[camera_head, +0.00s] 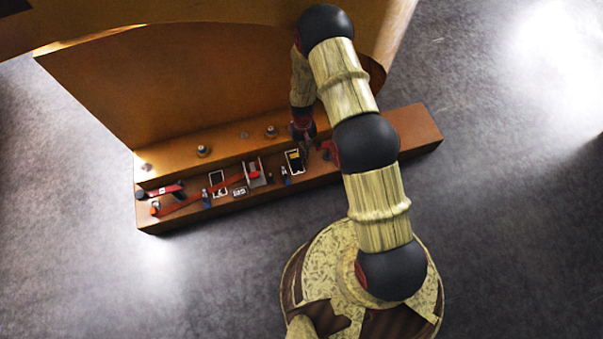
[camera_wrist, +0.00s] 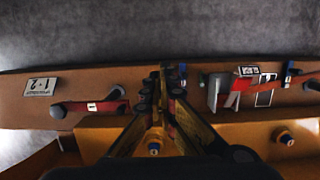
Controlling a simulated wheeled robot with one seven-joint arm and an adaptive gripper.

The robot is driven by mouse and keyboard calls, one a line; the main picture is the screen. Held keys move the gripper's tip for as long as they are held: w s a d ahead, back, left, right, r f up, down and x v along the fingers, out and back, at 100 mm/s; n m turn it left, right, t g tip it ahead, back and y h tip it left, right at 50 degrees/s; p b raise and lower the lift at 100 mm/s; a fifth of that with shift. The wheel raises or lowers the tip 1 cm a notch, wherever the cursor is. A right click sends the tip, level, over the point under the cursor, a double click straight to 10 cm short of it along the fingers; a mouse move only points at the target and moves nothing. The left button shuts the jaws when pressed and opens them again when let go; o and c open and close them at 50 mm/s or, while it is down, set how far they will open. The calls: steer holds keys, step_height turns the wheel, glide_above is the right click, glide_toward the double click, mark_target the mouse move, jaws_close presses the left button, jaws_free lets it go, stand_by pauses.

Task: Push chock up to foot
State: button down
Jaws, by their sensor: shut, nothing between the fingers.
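My gripper (camera_head: 305,146) is low over the orange ledge, fingers pointing down, shut and empty. In the wrist view its fingertips (camera_wrist: 163,82) meet at the middle, over the ledge. Close by its tips in the head view is a white-outlined patch with a yellow-and-black piece (camera_head: 294,160); my fingers hide that spot in the wrist view. A grey-and-red angled block (camera_head: 254,172) stands left of it, and shows right of my fingers in the wrist view (camera_wrist: 227,92). I cannot tell for certain which piece is the chock or the foot, or whether my fingers touch anything.
A second white-outlined patch (camera_head: 217,183) and a small label plate (camera_head: 239,191) lie on the ledge. A long red bar (camera_head: 190,200) lies at its left. A red labelled piece (camera_wrist: 95,107) is left of my fingers. Bolts (camera_head: 204,151) rise along the upper step by the orange wall.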

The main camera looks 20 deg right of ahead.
steer(key=t, duration=0.2)
glide_toward(301, 175)
steer(key=s+r, duration=0.4)
steer(key=f+b, duration=0.2)
steer(key=f, duration=0.1)
steer(key=w+f+b, duration=0.1)
steer(key=f, duration=0.3)
steer(key=w+f+b, duration=0.1)
steer(key=f+b, duration=0.1)
steer(key=f, duration=0.2)
steer(key=shift+w+a+b, duration=0.1)
steer(key=shift+w+b, duration=0.05)
steer(key=shift+b, duration=0.15)
steer(key=shift+w+r+b, duration=0.2)
steer(key=shift+w+b, duration=0.1)
steer(key=shift+w, duration=0.5)
